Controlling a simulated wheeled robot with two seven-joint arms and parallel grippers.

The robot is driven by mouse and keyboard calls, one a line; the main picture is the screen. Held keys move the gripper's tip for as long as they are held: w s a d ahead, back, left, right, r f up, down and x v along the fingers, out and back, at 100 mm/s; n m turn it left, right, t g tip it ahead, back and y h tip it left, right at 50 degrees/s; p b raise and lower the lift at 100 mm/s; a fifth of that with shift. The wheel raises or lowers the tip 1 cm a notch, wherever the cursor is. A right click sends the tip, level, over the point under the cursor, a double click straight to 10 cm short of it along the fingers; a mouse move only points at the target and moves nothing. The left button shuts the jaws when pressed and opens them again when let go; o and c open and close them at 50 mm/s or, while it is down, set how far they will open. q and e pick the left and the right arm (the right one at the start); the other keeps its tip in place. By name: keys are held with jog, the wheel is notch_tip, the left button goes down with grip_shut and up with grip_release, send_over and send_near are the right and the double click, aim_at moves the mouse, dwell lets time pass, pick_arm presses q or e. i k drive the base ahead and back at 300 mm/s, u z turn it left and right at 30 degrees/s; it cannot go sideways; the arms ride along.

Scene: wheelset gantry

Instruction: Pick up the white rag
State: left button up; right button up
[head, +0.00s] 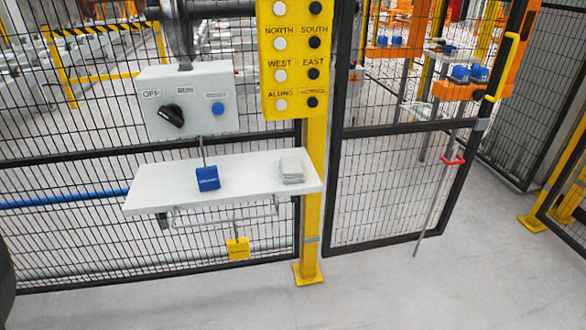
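The white rag (291,169) looks like a small folded whitish pad. It lies on the right part of a light grey shelf (240,180) fixed to the mesh fence, close to the yellow post. Neither of my grippers shows in the head view. A dark rounded shape at the far left edge is cut off, and I cannot tell what it is.
A blue block (207,179) stands on the shelf left of the rag. A grey switch box (187,101) and a yellow button panel (294,60) are above. A yellow padlock-like tag (238,248) hangs below. The floor (400,290) in front is clear.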

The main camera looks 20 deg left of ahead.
aim_at(291, 171)
jog(key=z, duration=0.65)
jog(key=i, duration=2)
jog(key=u, duration=1.6)
